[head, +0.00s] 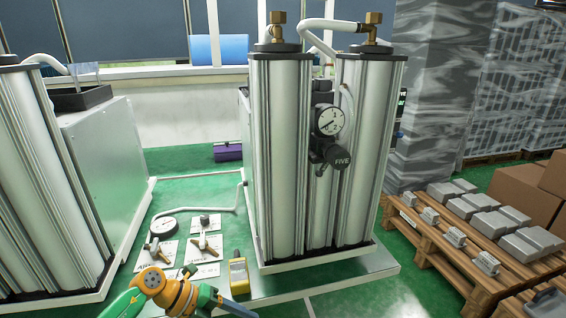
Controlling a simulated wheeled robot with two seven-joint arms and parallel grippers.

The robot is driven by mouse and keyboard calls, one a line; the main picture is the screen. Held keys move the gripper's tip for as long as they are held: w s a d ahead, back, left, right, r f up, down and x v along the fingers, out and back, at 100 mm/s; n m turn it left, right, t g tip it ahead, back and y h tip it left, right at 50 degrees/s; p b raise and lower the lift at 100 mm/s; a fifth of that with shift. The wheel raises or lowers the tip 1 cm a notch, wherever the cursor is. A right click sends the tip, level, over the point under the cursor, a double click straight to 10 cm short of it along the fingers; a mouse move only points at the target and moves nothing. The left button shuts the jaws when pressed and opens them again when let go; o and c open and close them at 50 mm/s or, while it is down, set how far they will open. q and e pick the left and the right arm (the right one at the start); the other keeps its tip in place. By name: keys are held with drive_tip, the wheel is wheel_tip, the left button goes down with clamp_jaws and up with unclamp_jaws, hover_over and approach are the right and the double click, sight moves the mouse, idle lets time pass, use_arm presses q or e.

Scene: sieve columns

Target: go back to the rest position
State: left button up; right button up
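Two tall silver sieve columns (277,160) stand upright side by side in the middle of the head view. Brass fittings (277,25) and a white hose join them at the top. A round pressure gauge (329,122) with a black knob (337,155) sits at the front between them. An orange and green jointed part, which looks like a link of my arm, crosses the bottom edge left of centre. It is in front of the bench and seems apart from the columns.
Loose fittings lie on white cards (205,247) beside a round gauge (163,227) and a yellow meter (239,276). Another column unit (42,180) stands at the left. A wooden pallet (440,250) with several grey parts is at the right. Green floor is open behind.

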use_arm(q)
drive_tip(key=w+d+f+n+t+h, duration=0.2)
drive_tip(key=d+f+n+t+h, duration=0.15)
drive_tip(key=n+t, duration=0.35)
drive_tip(key=a+f+n+t+y, duration=0.3)
drive_tip(key=a+f+n+y, duration=0.1)
drive_tip(key=f+n, duration=0.45)
drive_tip(key=s+a+f+n+g+y, duration=0.2)
drive_tip(key=s+a+f+n+y, duration=0.5)
drive_tip(key=s+f, duration=0.35)
drive_tip(key=s+a+f+n+g+y, duration=0.1)
drive_tip(key=s+f+n+g, duration=0.2)
drive_tip(key=s, duration=1)
drive_tip(key=s+a+f+n+g+y+p, duration=0.1)
drive_tip(key=s+f+n+g, duration=0.3)
drive_tip(key=s+f, duration=0.4)
drive_tip(key=s+g, duration=0.1)
drive_tip(key=s, duration=0.5)
drive_tip(key=shift+s, duration=0.15)
